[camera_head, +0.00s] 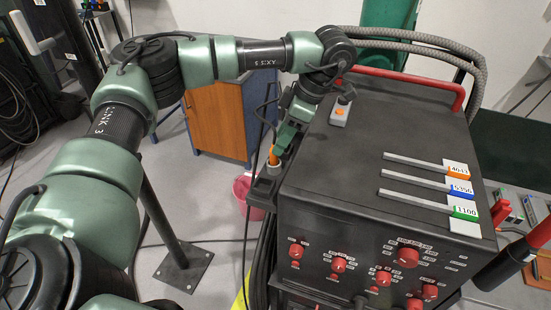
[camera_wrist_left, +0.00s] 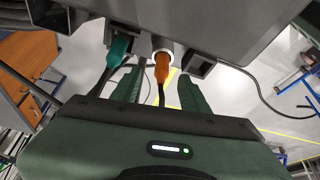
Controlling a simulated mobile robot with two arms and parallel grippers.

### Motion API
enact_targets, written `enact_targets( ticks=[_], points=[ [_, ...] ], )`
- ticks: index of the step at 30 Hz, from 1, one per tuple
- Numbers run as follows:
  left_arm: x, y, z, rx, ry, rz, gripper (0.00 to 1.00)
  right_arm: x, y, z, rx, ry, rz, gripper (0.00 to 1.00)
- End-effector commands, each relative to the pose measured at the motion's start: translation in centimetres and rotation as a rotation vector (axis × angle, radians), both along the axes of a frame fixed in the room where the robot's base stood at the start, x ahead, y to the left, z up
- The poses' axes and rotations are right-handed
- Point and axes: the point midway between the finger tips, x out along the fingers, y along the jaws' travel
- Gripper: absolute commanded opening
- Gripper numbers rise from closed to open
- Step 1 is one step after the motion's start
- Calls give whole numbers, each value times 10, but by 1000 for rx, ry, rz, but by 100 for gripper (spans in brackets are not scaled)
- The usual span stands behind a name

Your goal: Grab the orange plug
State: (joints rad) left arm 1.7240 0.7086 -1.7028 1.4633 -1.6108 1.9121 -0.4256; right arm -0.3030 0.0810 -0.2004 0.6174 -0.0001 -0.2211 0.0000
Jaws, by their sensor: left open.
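The orange plug (camera_wrist_left: 161,68) sits in a round, pale-rimmed socket on the side of the dark box, with its dark cable hanging down. In the head view the orange plug (camera_head: 273,156) shows as a small strip at the box's left side, beside my left gripper (camera_head: 282,142). In the left wrist view my left gripper (camera_wrist_left: 160,82) is open, with one green finger on each side of the plug and its cable. I cannot tell whether either finger touches the plug. My right gripper is not in view.
A green plug (camera_wrist_left: 118,50) with its own cable is left of the orange one in the wrist view. The black control box (camera_head: 375,140) has red knobs, a red rail (camera_head: 420,80) and numbered bars on top. A wooden cabinet (camera_head: 217,120) stands behind.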

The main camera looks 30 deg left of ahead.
Motion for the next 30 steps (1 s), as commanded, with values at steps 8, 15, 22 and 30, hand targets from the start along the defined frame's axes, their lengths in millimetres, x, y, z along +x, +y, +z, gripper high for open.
enact_targets(
  ticks=[8, 15, 22, 30],
  points=[
    [-8, 14, -35, 1, 4, 0, 45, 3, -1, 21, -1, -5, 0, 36],
    [-9, 18, -46, 0, 0, 0, 45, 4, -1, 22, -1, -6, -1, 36],
    [-9, 17, -46, 0, 0, 0, 9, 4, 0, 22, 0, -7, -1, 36],
    [-8, 17, -45, 0, 0, 0, 0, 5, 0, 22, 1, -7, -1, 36]
  ],
)
